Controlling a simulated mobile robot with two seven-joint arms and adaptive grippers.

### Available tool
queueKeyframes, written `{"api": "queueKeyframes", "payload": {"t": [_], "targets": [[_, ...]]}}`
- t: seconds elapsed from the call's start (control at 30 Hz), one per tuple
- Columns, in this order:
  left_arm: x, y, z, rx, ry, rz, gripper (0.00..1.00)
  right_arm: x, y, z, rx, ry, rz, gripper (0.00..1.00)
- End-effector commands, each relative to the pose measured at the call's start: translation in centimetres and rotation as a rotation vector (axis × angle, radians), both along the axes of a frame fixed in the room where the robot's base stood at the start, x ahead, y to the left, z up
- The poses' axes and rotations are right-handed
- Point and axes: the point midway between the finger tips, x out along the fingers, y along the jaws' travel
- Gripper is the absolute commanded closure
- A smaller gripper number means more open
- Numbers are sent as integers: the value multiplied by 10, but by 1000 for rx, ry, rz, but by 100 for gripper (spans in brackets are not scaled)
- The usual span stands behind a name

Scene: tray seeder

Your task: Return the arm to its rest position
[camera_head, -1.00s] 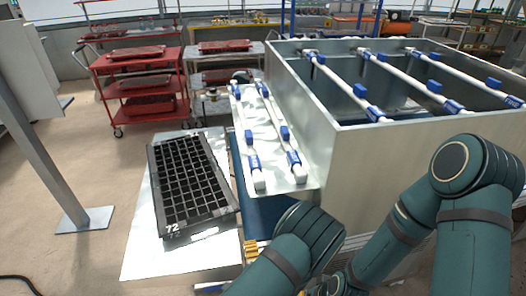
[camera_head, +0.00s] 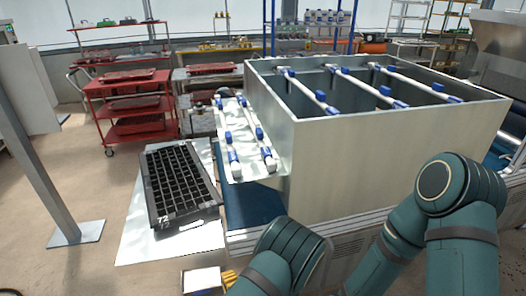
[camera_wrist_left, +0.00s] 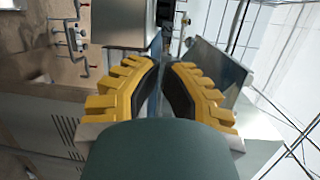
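My left arm (camera_head: 285,258) comes in at the bottom centre of the head view, dark green and bent. The yellow fingers of my left gripper (camera_head: 228,279) show only partly at the bottom edge, beside a small box. In the left wrist view, my left gripper (camera_wrist_left: 167,65) has its two yellow fingers apart, with black inner pads and nothing between them. My right arm (camera_head: 450,195) is bent at the right of the head view. Its gripper is not visible.
A black seed tray (camera_head: 180,190) marked 72 lies on a pale table (camera_head: 130,245). A large metal machine (camera_head: 390,150) with white and blue pipes stands in front of my arms. A small white-topped box (camera_head: 202,279) is at the bottom. Red carts (camera_head: 135,110) stand behind.

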Motion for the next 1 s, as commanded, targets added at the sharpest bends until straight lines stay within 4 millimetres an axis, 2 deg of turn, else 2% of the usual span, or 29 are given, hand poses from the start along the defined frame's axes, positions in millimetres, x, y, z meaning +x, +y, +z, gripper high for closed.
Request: {"api": "queueKeyframes", "payload": {"t": [0.03,0.17,0.27,0.3,0.37,0.4,0.47,0.5,0.6,0.7,0.8,0.9,1.0], "targets": [[-9,21,-6,9,67,102,100,1,0,0,0,-1,1,100],[-50,70,-26,15,301,378,100,1,1,0,0,-3,1,100],[-98,97,-43,-35,529,596,100,1,1,0,0,-3,1,100],[-121,103,-49,-73,630,680,100,1,1,0,1,-2,0,100],[-154,105,-58,-156,779,793,100,1,0,0,1,-1,1,100],[-175,102,-62,-224,877,861,100,1,0,0,0,-1,1,100],[-203,91,-67,-349,1010,941,100,1,0,0,0,-1,1,100],[-218,80,-70,-444,1088,984,100,1,0,0,1,-1,1,100],[-241,46,-71,-717,1234,1046,100,1,0,0,1,-1,1,100],[-242,11,-66,-1019,1290,1054,100,1,0,0,1,-1,1,100],[-223,-16,-58,-1314,1247,1018,100,1,0,0,1,-1,1,100],[-193,-26,-48,-1551,1118,963,100,1,0,0,1,-1,1,100],[-164,-21,-38,-1697,962,914,100,1,0,0,1,-1,1,100]]}}
